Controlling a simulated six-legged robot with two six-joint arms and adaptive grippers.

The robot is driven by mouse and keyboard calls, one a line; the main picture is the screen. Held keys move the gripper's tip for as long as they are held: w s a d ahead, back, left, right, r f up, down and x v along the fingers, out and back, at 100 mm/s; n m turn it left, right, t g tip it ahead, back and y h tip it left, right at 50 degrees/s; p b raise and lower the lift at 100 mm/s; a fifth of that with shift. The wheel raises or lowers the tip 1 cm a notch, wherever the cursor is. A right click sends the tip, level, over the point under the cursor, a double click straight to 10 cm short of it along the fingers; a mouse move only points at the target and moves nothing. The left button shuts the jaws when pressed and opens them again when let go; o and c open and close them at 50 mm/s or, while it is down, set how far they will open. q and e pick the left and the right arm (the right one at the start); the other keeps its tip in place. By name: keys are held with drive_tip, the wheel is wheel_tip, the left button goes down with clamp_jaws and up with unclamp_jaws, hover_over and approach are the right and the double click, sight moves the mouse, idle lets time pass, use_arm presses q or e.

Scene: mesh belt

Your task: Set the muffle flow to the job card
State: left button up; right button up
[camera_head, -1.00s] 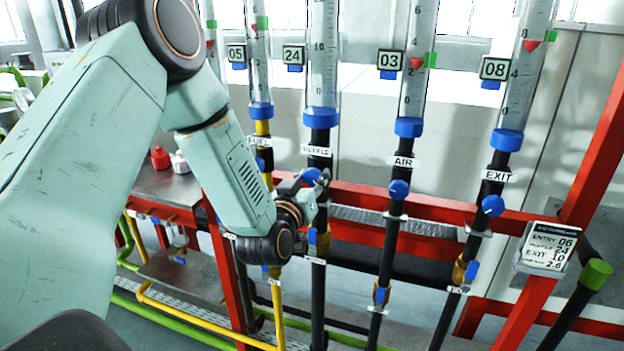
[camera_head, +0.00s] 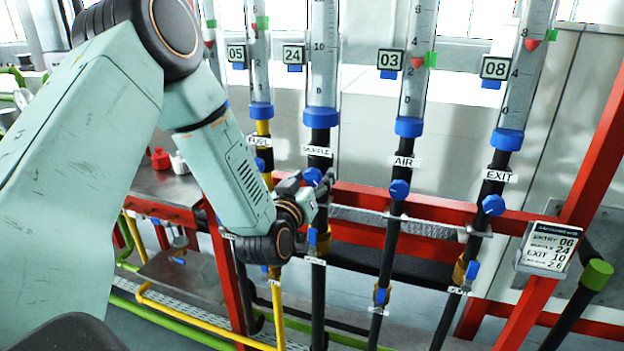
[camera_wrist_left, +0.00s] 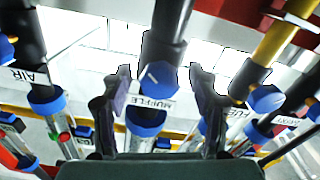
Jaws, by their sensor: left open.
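The muffle knob (camera_head: 312,176) is blue and sits on a black pipe below the MUFFLE label (camera_head: 317,151). The muffle flow tube (camera_head: 323,60) stands above it, and its display (camera_head: 293,55) reads 24. The job card (camera_head: 547,248) at right reads ENTRY 06, MUFFLE 24, EXIT 10; its last line is small. My left gripper (camera_head: 308,195) is at the muffle knob, partly hiding it. In the left wrist view the picture is upside down; the open left gripper (camera_wrist_left: 160,74) has a finger on each side of the knob (camera_wrist_left: 157,80), with gaps visible. My right gripper is out of view.
Other blue knobs stand close by: fuel (camera_head: 260,164), air (camera_head: 399,190) and exit (camera_head: 493,205). Their displays read 05, 03 and 08. A red rail (camera_head: 430,208) runs behind the pipes. Blue-handled lower valves (camera_head: 381,295) sit below.

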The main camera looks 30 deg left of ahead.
use_arm(q)
drive_tip(key=shift+s, duration=0.1)
drive_tip(key=v, duration=1.1)
drive_tip(key=shift+s, duration=0.4)
drive_tip(key=shift+f, duration=0.1)
drive_tip(key=s+d+f+m+g+h+b, duration=0.1)
drive_tip(key=s+d+f+g+h+b, duration=0.15)
drive_tip(key=f, duration=0.55)
drive_tip(key=s+d+f+g+h+b, duration=0.1)
drive_tip(key=s+d+f+g, duration=0.25)
drive_tip(key=f, duration=0.55)
drive_tip(key=s+d+f+m+g+h+b, duration=0.15)
drive_tip(key=f+g, duration=0.25)
drive_tip(key=f, duration=0.4)
drive_tip(key=s+d+f+m+g+b, duration=0.2)
drive_tip(key=s+f+g+b, duration=0.5)
drive_tip(key=s+f, duration=1.4)
drive_tip(key=d+b, duration=0.1)
drive_tip(key=b, duration=0.2)
drive_tip(key=shift+f+m+y, duration=0.3)
drive_tip(key=shift+f+m, duration=0.05)
